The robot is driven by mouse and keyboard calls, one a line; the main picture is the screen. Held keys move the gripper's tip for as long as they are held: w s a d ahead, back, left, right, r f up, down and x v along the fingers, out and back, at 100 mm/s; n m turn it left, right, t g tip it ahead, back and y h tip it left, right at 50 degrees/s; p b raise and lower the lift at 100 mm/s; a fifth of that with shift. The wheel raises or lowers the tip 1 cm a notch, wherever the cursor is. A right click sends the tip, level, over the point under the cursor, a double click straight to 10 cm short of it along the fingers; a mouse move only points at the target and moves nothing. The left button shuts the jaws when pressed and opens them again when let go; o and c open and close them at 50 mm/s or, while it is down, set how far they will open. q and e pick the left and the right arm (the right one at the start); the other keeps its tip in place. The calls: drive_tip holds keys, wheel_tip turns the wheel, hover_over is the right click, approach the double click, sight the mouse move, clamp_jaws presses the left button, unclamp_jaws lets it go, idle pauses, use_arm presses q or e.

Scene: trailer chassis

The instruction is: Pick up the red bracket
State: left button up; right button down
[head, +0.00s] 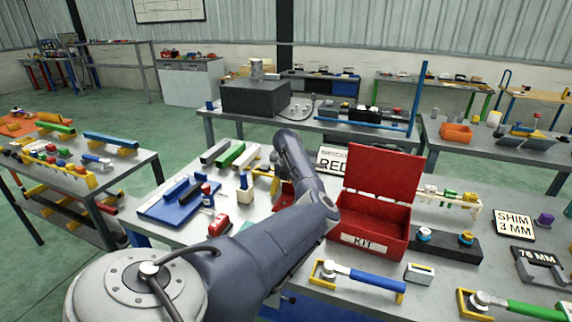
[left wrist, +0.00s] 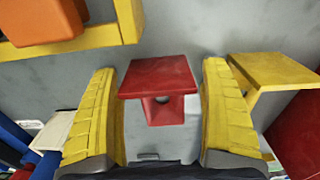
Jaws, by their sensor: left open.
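The red bracket (left wrist: 158,80) shows in the left wrist view, with a flat top plate and a lower flange with a round hole. My left gripper (left wrist: 160,72) is open, with one yellow-padded finger on each side of the bracket. Gaps show between the bracket and both fingers, so it is not clamped. In the head view my left arm covers most of this area; a red part (head: 284,195) beside the forearm appears to be the bracket. My right gripper is in neither view.
A yellow bracket (left wrist: 272,72) stands close to the right finger. An orange block (left wrist: 40,18) on a yellow frame lies at the upper left. In the head view, an open red KIT box (head: 368,232) stands right of my arm, and a blue tray (head: 170,208) lies left.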

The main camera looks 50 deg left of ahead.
use_arm(q)
drive_tip(key=c, duration=1.6)
drive_tip(key=shift+c, duration=0.7)
drive_tip(key=shift+r, duration=0.1)
